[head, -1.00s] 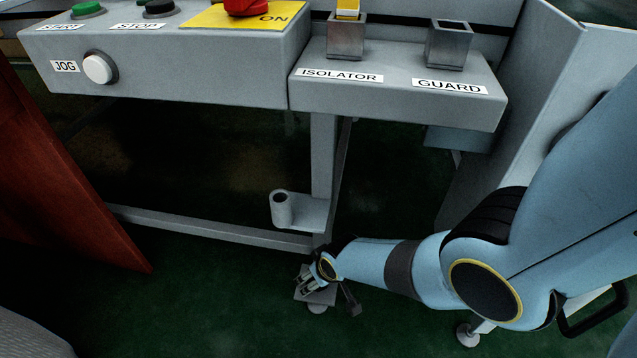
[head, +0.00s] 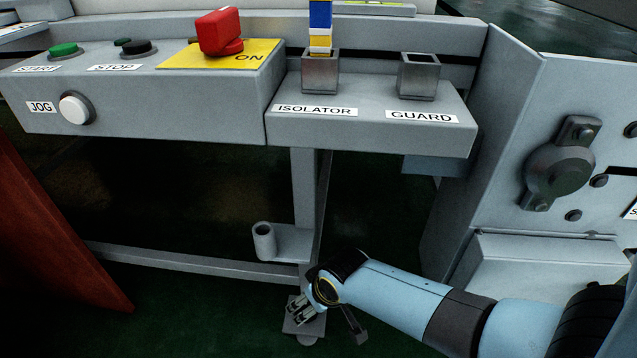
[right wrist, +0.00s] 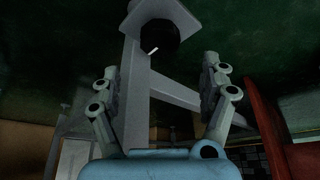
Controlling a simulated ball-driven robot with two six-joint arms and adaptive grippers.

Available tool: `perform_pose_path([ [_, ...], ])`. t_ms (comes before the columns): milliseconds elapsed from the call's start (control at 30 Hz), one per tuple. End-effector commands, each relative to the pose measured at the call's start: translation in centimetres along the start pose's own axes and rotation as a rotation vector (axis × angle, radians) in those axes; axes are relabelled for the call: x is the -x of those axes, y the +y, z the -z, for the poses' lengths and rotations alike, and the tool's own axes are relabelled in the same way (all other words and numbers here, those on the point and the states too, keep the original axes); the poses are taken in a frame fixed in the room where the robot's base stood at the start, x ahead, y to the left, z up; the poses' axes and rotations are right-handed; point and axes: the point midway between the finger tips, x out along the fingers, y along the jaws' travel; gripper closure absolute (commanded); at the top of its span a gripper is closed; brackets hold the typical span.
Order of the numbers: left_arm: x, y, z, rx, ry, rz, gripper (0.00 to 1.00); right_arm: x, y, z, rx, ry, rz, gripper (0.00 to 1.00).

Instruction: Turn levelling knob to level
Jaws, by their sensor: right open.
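The levelling knob (right wrist: 158,40) is a dark round knob with a short slanted white mark, in the right wrist view. It sits against a pale plate on the machine's leg (right wrist: 135,90). My right gripper (right wrist: 160,68) is open, its two fingers spread to the left and right, with the knob beyond and between them. In the head view my right gripper (head: 300,312) is low at the foot plate (head: 304,329), and the knob cannot be made out there. My left gripper is not in view.
The machine's leg (head: 304,190) rises close to my right gripper, with a bracket and short tube (head: 264,240) just above. The control box (head: 160,108) and the isolator and guard panel (head: 370,128) overhang. A red panel (head: 55,250) stands at left. Green floor lies below.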

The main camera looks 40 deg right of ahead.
Motion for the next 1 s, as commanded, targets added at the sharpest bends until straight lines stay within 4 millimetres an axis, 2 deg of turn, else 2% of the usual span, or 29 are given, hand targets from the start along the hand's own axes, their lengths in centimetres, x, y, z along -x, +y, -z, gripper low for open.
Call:
perform_pose_path([
  [100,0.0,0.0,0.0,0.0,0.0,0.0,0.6,1.8,0.0,0.0,0.0,0.001,0.0,0.21],
  [300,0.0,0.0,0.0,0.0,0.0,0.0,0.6,3.5,0.0,-0.1,0.0,-0.001,0.0,0.21],
  [1000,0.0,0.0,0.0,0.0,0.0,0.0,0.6,3.7,0.0,0.0,0.0,0.0,0.0,0.21],
])
